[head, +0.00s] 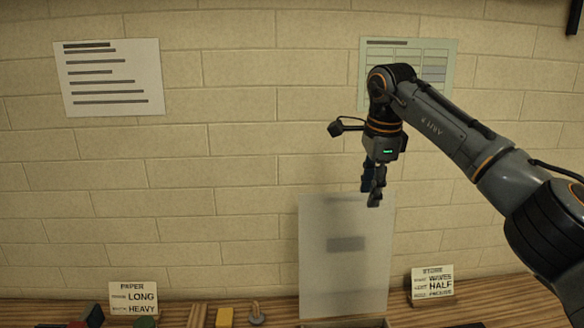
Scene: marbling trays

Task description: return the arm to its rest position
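My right arm comes in from the right, and its gripper (372,188) points down in front of the wall, right of the picture's middle. Its dark fingers overlap the top edge of a pale upright sheet (345,275) with a grey block in its middle. I cannot tell whether the fingers touch the sheet or are only in front of it, nor whether they are open or shut. My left gripper is out of view.
A wooden table (275,309) runs along the bottom edge. A PAPER card (133,298) stands at left and a STONE-like card (432,285) at right. A yellow block (224,317) and a small knobbed item (256,314) lie between. Two notices hang on the brick wall.

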